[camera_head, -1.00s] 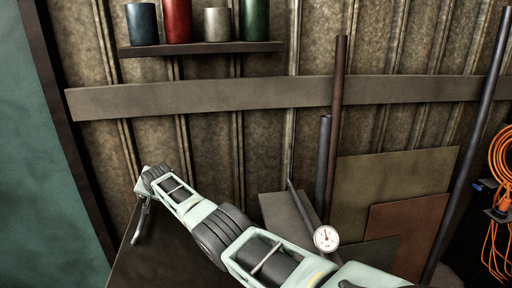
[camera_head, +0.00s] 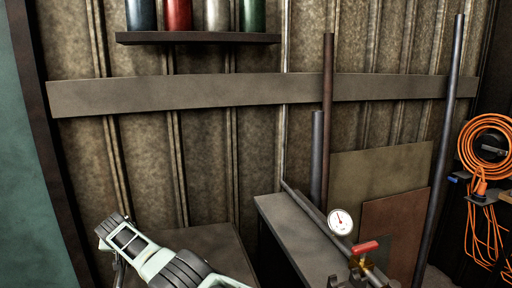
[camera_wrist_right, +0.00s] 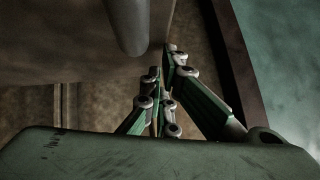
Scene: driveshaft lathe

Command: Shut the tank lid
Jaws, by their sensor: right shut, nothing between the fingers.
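I cannot tell for certain which surface is the tank lid. A dark brown flat panel (camera_head: 195,243) lies behind my right arm in the head view. A grey flat-topped box (camera_head: 300,238) stands to its right. In the right wrist view, a grey-brown slab (camera_wrist_right: 70,55) fills the upper left, with a rounded grey bar (camera_wrist_right: 127,22) in front of it. My right gripper (camera_wrist_right: 163,62) is shut and empty, its fingertips just right of the bar; contact is unclear. My left gripper is out of view.
A dial gauge (camera_head: 340,222) and a red valve handle (camera_head: 365,247) stand by the box's right edge. Pipes and sheet panels (camera_head: 390,180) lean at the wall. A shelf (camera_head: 200,38) holds several cans. Orange cable (camera_head: 487,143) hangs at right.

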